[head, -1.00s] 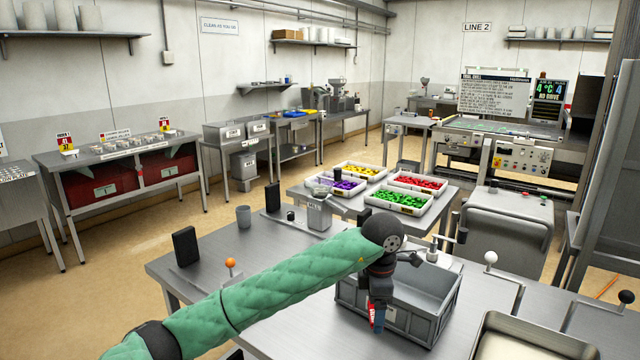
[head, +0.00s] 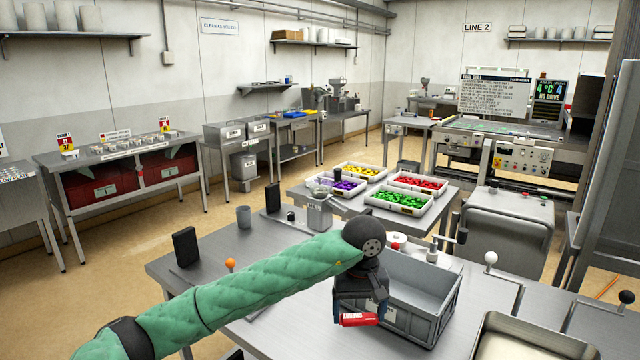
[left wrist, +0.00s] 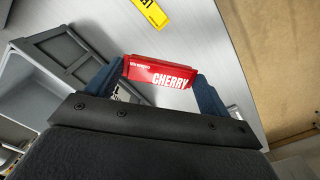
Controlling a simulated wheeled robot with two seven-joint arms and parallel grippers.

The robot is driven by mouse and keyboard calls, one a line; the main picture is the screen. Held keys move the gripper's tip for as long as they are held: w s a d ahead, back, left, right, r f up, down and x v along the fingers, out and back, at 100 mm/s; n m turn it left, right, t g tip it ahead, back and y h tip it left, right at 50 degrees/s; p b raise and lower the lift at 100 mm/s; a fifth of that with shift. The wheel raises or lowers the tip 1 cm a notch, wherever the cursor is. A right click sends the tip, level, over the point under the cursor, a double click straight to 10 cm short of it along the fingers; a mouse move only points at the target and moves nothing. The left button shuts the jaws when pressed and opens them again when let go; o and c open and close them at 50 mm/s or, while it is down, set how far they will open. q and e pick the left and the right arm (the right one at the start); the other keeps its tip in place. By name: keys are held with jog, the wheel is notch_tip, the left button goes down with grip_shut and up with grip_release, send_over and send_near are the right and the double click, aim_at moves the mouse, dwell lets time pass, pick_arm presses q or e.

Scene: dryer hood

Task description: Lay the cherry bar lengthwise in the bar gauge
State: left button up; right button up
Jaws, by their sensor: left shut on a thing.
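The cherry bar (head: 360,319) is a red packet with white lettering. My left gripper (head: 357,316) is shut on it, in front of the left part of the grey bin. In the left wrist view the cherry bar (left wrist: 160,73) lies crosswise between the two blue fingers of my left gripper (left wrist: 162,78), its CHERRY label facing the camera. It is held clear of the bench as far as I can tell. I cannot make out the bar gauge for certain in either view. My right gripper is not in view.
The open grey bin (head: 425,303) stands on the steel bench. A metal pan (head: 530,335) is at the front right. Trays of coloured sweets (head: 400,203) stand on a table behind.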

pick_arm(q)
jog(key=s+a+f, duration=0.2)
jog(key=a+f, duration=0.3)
jog(key=a, duration=0.4)
jog(key=s+a+f, duration=0.2)
jog(key=a+f, duration=0.3)
jog(key=a, duration=0.5)
jog(key=s+a+f, duration=0.3)
jog(key=a+f, duration=0.2)
jog(key=a, duration=0.5)
jog(key=shift+a, duration=0.2)
